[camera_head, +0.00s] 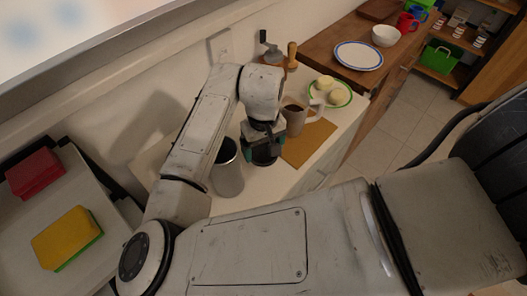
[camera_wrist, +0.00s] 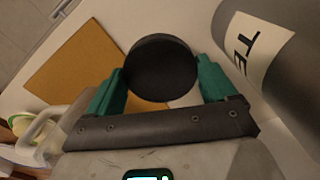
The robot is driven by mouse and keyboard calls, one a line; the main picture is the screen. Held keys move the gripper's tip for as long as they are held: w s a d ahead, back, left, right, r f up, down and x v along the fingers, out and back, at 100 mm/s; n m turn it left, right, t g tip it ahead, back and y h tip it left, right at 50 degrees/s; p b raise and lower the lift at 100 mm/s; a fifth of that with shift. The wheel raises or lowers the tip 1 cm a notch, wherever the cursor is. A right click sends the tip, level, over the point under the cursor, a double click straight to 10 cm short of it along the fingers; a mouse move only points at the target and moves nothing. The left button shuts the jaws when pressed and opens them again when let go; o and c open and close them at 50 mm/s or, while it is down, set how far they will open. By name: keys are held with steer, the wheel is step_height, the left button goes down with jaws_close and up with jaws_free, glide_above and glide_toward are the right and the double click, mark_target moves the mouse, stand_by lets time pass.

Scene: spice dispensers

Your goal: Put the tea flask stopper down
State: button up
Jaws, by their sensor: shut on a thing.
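The tea flask stopper (camera_wrist: 162,66) is a dark round piece between the two green fingers of my gripper (camera_wrist: 160,88) in the wrist view. My gripper is shut on it. In the head view my gripper (camera_head: 264,150) is low over the white counter, and the stopper is hard to make out there among the dark parts. The tea flask (camera_head: 228,168) is a grey metal cylinder standing just left of my gripper, with a dark open top. In the wrist view the flask (camera_wrist: 285,65) shows at the right with a white label. I cannot tell whether the stopper touches the counter.
A tan board (camera_head: 306,142) lies right of my gripper, with a brown-filled jug (camera_head: 295,118) at its back edge. A green-rimmed plate (camera_head: 341,86) with pale round food stands beyond. A grinder (camera_head: 272,53) is behind. A sponge (camera_head: 66,238) lies in the tray at left.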

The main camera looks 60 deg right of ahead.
mark_target(263, 151)
steer(key=shift+f, duration=1.45)
steer(key=shift+f, duration=0.15)
steer(key=o, duration=0.8)
step_height(263, 151, up, 12)
steer(key=shift+r, duration=0.2)
